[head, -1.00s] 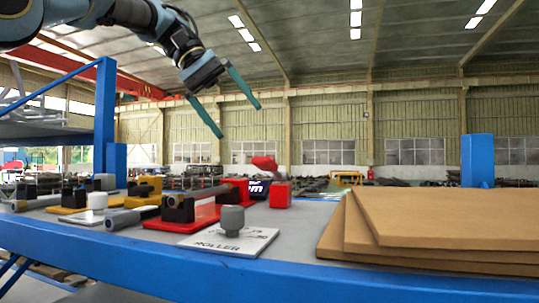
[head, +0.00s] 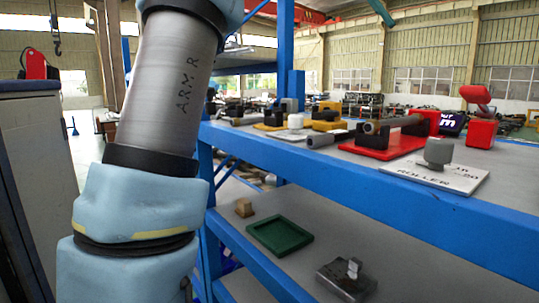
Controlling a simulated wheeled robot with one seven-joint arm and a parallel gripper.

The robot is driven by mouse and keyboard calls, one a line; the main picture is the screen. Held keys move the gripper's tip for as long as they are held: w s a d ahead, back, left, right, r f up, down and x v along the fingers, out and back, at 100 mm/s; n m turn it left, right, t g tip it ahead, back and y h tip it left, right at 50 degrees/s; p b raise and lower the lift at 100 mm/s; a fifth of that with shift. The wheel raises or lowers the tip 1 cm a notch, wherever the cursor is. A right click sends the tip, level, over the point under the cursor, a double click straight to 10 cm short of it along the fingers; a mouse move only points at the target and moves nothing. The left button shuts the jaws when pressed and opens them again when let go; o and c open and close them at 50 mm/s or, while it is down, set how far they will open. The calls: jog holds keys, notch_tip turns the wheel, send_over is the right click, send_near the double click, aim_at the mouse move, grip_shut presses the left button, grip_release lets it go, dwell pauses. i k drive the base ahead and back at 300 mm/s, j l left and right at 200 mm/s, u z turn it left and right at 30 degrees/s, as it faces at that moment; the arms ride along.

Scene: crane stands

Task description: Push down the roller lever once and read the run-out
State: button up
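A white plate (head: 462,180) lettered "ROLLER" lies on the blue-edged upper shelf at the right, with a grey round-topped knob (head: 438,151) standing on it. Behind it is a red base (head: 385,147) with dark blocks holding a grey bar (head: 393,123). A red lever-like part (head: 476,93) stands up at a tilt near a red block (head: 481,133). A dark display (head: 452,123) with light characters is partly hidden, and I cannot read a full value. My arm fills the left foreground; my gripper is outside the view.
The upper shelf's blue front edge (head: 380,183) runs across the view. A yellow base (head: 330,125) and white cylinder (head: 295,121) stand farther left. The lower shelf holds a green tray (head: 280,236), a small wooden block (head: 244,208) and a metal block (head: 346,280).

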aim_at(479, 95)
jog(key=k+j, duration=0.2)
jog(key=j, duration=0.15)
jog(key=k+j, duration=0.2)
jog(key=j, duration=0.15)
jog(key=k+j, duration=0.2)
jog(key=j, duration=0.2)
